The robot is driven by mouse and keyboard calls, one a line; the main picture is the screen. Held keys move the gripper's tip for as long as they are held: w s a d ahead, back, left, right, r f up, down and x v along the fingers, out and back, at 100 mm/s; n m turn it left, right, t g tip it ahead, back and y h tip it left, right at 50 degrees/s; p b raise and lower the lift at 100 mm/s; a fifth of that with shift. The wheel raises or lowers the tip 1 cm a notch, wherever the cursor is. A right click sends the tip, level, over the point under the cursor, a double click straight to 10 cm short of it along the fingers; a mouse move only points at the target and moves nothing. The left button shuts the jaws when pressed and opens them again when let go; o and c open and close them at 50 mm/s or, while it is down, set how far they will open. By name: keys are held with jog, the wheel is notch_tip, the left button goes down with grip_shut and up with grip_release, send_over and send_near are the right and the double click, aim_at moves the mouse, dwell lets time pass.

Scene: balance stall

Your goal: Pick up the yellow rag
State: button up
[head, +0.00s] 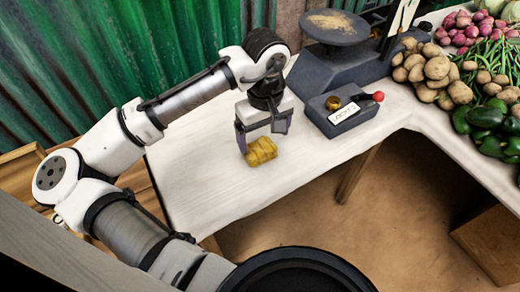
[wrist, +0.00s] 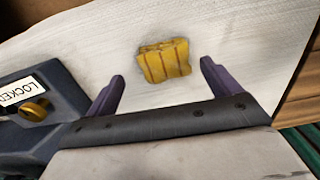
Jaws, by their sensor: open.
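The yellow rag (head: 261,151) lies crumpled on the white tabletop, near its front edge in the head view. In the wrist view the rag (wrist: 165,61) shows dark stripes and lies beyond the fingertips, between their lines. My gripper (head: 262,136) is open and empty, just above and behind the rag. In the wrist view the two dark fingers of my gripper (wrist: 157,80) are spread wide, and the rag is clear of both. The exact height of the fingertips above the table cannot be told.
A dark scale (head: 350,62) with a box labelled LOCKED (head: 343,113) stands right of my gripper. Potatoes (head: 428,68), onions, beans and green peppers (head: 484,117) fill the right side. A green corrugated wall (head: 120,60) stands behind. The tabletop (head: 205,185) left of the rag is bare.

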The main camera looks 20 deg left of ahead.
aim_at(262, 149)
jog(key=shift+s+a+f, duration=0.1)
jog(key=shift+s+f, duration=0.05)
jog(key=shift+f, duration=1.25)
jog(key=shift+s+a+f, duration=0.1)
jog(key=shift+f, duration=1.25)
jog(key=shift+c, duration=0.4)
jog(key=c, duration=1)
